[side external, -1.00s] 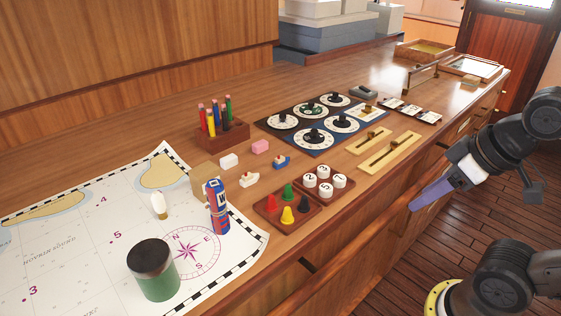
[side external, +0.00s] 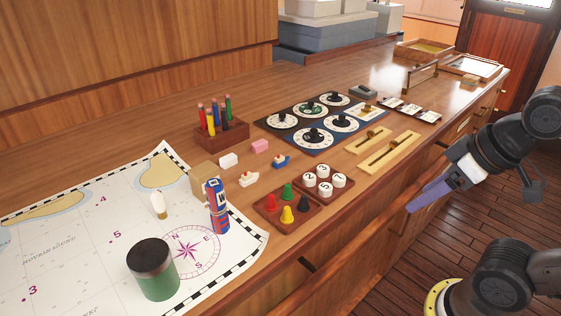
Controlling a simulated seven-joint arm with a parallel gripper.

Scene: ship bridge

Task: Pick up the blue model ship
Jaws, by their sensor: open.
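The blue model ship (side external: 281,161) is small, with a blue hull and a pale and reddish top. It stands upright on the wooden counter, between the pink block and the tray of numbered pieces. A similar white and red model ship (side external: 248,179) stands to its left and nearer. My gripper (side external: 412,208) is at the right, beyond the counter's front edge, well apart from the blue ship. Its purple-grey fingers point left and down. It holds nothing that I can see.
A tray of numbered pieces (side external: 324,181) and a tray of coloured cones (side external: 287,208) stand close in front of the blue ship. A pink block (side external: 260,146) and a white block (side external: 229,160) are behind it. Brass sliders (side external: 388,153) lie to the right. A chart (side external: 80,220) covers the left.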

